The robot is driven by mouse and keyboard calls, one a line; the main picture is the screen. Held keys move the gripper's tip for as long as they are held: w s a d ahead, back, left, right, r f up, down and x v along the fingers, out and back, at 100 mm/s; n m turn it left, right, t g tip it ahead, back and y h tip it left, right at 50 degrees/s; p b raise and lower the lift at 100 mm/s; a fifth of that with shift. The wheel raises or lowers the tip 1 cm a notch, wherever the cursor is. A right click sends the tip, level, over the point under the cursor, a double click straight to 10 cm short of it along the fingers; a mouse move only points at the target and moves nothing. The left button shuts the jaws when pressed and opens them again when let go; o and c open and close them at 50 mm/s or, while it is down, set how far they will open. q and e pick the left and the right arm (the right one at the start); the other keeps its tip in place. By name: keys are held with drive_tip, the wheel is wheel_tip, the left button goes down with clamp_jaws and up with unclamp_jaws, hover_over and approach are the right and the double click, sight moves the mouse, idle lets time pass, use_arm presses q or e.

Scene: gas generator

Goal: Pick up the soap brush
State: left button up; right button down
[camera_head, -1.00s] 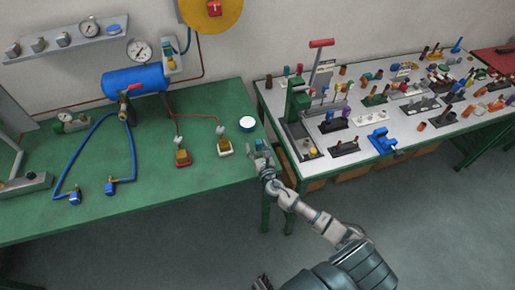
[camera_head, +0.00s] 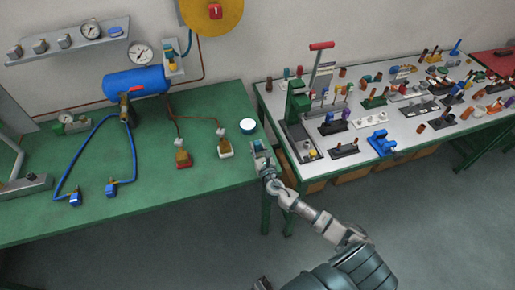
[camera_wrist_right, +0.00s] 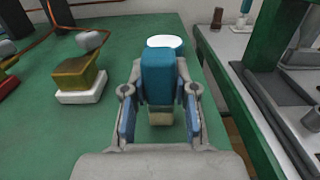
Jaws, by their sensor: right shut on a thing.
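The soap brush (camera_wrist_right: 160,72) appears as a teal-blue block with a short beige end (camera_wrist_right: 160,118) in the right wrist view. It lies between the two fingers of my right gripper (camera_wrist_right: 160,112), which is shut on it. In the head view my right gripper (camera_head: 263,160) is at the right edge of the green table (camera_head: 120,215), just in front of a round white-topped container (camera_head: 248,124). The brush is small and partly hidden by the fingers there. My left gripper does not show.
Two small block-shaped devices, one red-based (camera_head: 183,160) and one white-based (camera_head: 225,150), stand left of my right gripper. Blue hoses (camera_head: 75,150) lie farther left. A gap separates the green table from a tool-covered grey table (camera_head: 365,155) at right.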

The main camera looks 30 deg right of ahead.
sight(259, 141)
drive_tip(key=r, duration=0.1)
drive_tip(key=r+p, duration=0.1)
drive_tip(key=r, duration=0.1)
drive_tip(key=shift+d+r, duration=0.25)
drive_tip(key=shift+d, duration=0.1)
drive_tip(key=s+a, duration=0.1)
drive_tip(key=s, duration=0.2)
drive_tip(key=s+a, duration=0.1)
drive_tip(key=s, duration=0.1)
drive_tip(key=shift+s+a+f, duration=0.2)
drive_tip(key=shift+a, duration=0.15)
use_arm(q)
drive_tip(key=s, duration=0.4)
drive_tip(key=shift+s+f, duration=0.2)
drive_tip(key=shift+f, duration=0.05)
use_arm(e)
drive_tip(key=s+a+r, duration=0.1)
drive_tip(key=s+a, duration=0.4)
drive_tip(key=s, duration=0.3)
drive_tip(key=shift+s+a, duration=0.1)
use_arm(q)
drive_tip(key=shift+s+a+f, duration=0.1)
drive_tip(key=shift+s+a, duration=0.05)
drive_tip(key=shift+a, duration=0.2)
use_arm(e)
drive_tip(key=shift+a+r, duration=0.1)
drive_tip(key=shift+a, duration=0.25)
